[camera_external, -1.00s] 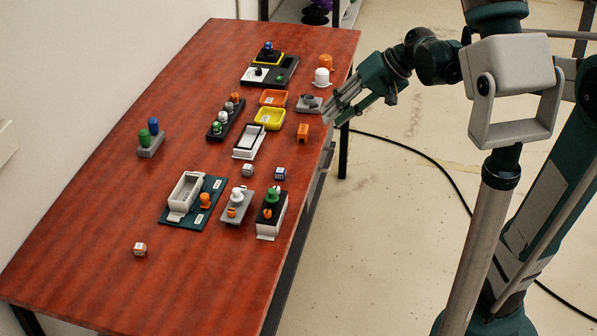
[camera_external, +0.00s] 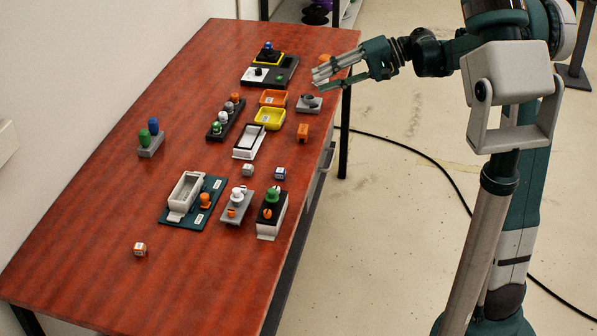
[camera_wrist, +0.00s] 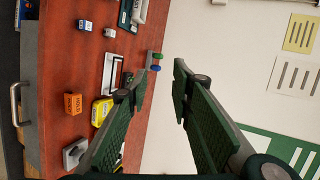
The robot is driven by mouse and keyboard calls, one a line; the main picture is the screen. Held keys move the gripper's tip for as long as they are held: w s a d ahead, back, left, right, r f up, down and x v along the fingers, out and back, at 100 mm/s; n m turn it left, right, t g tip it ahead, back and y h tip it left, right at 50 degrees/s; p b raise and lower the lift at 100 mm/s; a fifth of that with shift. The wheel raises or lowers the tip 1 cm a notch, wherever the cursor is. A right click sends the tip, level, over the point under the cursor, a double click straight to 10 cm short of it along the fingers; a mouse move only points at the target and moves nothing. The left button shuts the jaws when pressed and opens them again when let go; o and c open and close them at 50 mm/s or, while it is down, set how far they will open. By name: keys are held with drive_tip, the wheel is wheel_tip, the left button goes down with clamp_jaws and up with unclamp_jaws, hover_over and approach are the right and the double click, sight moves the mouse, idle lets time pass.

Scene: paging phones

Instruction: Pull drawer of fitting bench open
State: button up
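The fitting bench (camera_external: 110,270) is a long red-brown table. Its drawer side is the right edge, where a grey handle (camera_external: 326,157) shows faintly under the top. In the wrist view a silver bar handle (camera_wrist: 15,104) stands on the grey front at the far left, and the drawer looks shut. My gripper (camera_external: 317,79) is over the far right part of the bench top, away from the handle. In the wrist view my gripper (camera_wrist: 158,80) has its two green fingers spread with nothing between them.
An orange block (camera_external: 303,132), a grey fixture (camera_external: 309,103) and a yellow tray (camera_external: 270,118) sit near the right edge. A black cable (camera_external: 420,152) lies on the floor. Floor right of the bench is mostly clear. A wall borders the left.

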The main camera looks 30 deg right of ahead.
drive_tip(key=w+d+f+n+t+y+b, duration=0.1)
drive_tip(key=w+d+f+y, duration=0.15)
drive_tip(key=d, duration=0.75)
drive_tip(key=w+d+f+y, duration=0.2)
drive_tip(key=w+d+y, duration=0.2)
drive_tip(key=d, duration=0.5)
wheel_tip(320, 180, down, 36)
drive_tip(key=shift+d+f, duration=0.15)
drive_tip(key=b+x, duration=0.2)
drive_tip(key=x, duration=0.6)
drive_tip(key=shift+d, duration=0.1)
clamp_jaws()
